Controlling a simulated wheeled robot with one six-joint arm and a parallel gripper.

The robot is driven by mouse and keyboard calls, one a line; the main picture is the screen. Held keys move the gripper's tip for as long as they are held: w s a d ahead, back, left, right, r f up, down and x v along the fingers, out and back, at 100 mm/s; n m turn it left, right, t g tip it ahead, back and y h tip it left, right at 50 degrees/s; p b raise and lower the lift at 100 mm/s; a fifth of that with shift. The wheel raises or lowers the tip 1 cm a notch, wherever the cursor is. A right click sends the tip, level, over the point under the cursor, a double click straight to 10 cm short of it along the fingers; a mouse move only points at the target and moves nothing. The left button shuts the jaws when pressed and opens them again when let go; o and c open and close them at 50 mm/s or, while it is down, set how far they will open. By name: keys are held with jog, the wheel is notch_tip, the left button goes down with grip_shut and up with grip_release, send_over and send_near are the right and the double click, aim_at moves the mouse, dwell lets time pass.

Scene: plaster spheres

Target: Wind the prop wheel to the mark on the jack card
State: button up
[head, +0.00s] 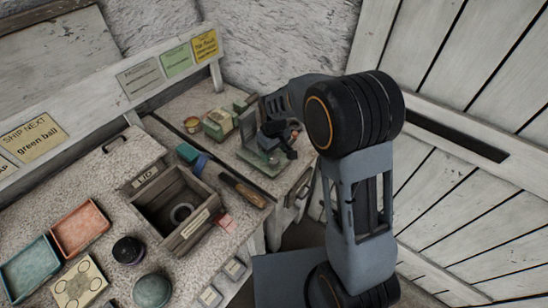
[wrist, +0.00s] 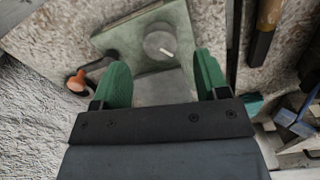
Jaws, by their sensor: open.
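In the wrist view, a round grey wheel (wrist: 159,41) with a short white line on its top sits on a pale green plate (wrist: 118,38); it looks like the prop wheel. A grey block (wrist: 165,89) lies beside it, between my fingers. A crank with an orange knob (wrist: 77,83) is at the left. My gripper (wrist: 163,66) is open, its green fingers apart and just short of the wheel. In the head view, my gripper (head: 279,136) hides most of the device above its green base (head: 254,164). Three cards, grey (head: 142,79), green (head: 177,60) and yellow (head: 204,45), hang behind; I cannot tell which is the jack card.
A green box (head: 218,124) and a small tin (head: 192,125) stand left of the device. A wooden-handled tool (head: 243,190) lies in front. A wooden box (head: 148,208) holds a ring. Red (head: 80,228) and teal (head: 30,268) trays lie at the left.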

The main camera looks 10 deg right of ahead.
aim_at(274, 159)
jog(key=shift+f, duration=2.2)
jog(key=c, duration=0.9)
